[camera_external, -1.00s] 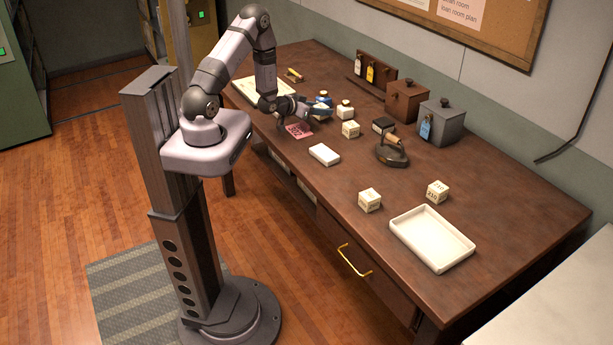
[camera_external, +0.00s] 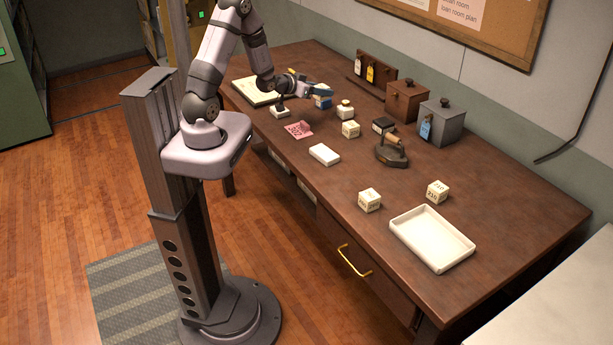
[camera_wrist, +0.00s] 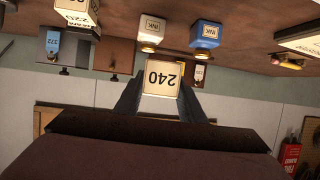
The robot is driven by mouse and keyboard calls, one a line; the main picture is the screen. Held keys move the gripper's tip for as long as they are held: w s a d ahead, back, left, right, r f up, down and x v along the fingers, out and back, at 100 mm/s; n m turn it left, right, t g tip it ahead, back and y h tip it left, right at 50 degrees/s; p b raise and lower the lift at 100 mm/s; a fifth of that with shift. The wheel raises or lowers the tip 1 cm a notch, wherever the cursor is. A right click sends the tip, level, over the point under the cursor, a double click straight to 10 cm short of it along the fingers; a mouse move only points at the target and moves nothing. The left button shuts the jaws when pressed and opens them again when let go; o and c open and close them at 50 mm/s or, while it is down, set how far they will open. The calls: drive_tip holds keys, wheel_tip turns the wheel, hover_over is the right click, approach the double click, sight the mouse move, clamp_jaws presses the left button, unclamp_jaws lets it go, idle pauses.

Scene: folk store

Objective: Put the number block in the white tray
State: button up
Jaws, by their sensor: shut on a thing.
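My gripper (camera_external: 318,90) is raised above the far left part of the desk, near the ink bottles. In the wrist view my gripper (camera_wrist: 161,92) is shut on a cream number block (camera_wrist: 161,78) marked 240, which appears upside down between the fingers. The held block is hard to make out in the external view. The white tray (camera_external: 403,239) lies empty at the near right of the desk, well away from my gripper. Other cream number blocks stand on the desk: one (camera_external: 369,200) left of the tray, one (camera_external: 437,191) behind it, one (camera_external: 350,129) farther back.
A blue ink bottle (camera_external: 322,103) and a white ink bottle (camera_external: 345,110) stand near my gripper. A dark stamp-like tool (camera_external: 391,154), brown box (camera_external: 405,101) and grey box (camera_external: 442,123) stand toward the wall. A small white slab (camera_external: 324,154) and pink card (camera_external: 299,130) lie in front.

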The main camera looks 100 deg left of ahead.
drive_tip(key=w+d+f+m+t+h, duration=0.1)
drive_tip(key=w+d+m+h, duration=0.1)
drive_tip(key=w+d, duration=0.5)
drive_tip(key=w+d+f+m+t+h+b, duration=0.1)
drive_tip(key=w+d+m+t+h, duration=0.1)
drive_tip(key=w+d, duration=0.5)
drive_tip(key=w+d+f+m+t+h+b, duration=0.1)
drive_tip(key=w+d+m+h, duration=0.2)
drive_tip(key=w+d, duration=0.4)
drive_tip(key=shift+w+d+f+t, duration=0.15)
drive_tip(key=shift+d, duration=0.45)
drive_tip(key=shift+w+d+f+t, duration=0.1)
drive_tip(key=shift+d+f+t, duration=0.05)
drive_tip(key=shift+d, duration=0.4)
drive_tip(key=w+d+r+m+h+b, duration=0.15)
drive_tip(key=w+d, duration=0.25)
drive_tip(key=d, duration=0.6)
drive_tip(key=w+d+m+h, duration=0.25)
drive_tip(key=w+d, duration=0.25)
drive_tip(key=d, duration=0.5)
drive_tip(key=w+d+r+m+h+b, duration=0.15)
drive_tip(key=w+d, duration=0.25)
drive_tip(key=d, duration=0.6)
drive_tip(key=w+a+r+n+y, duration=0.1)
drive_tip(key=w+n+y, duration=0.1)
drive_tip(key=w, duration=0.3)
drive_tip(key=shift+w+a+r, duration=0.2)
drive_tip(key=shift+w+a, duration=0.2)
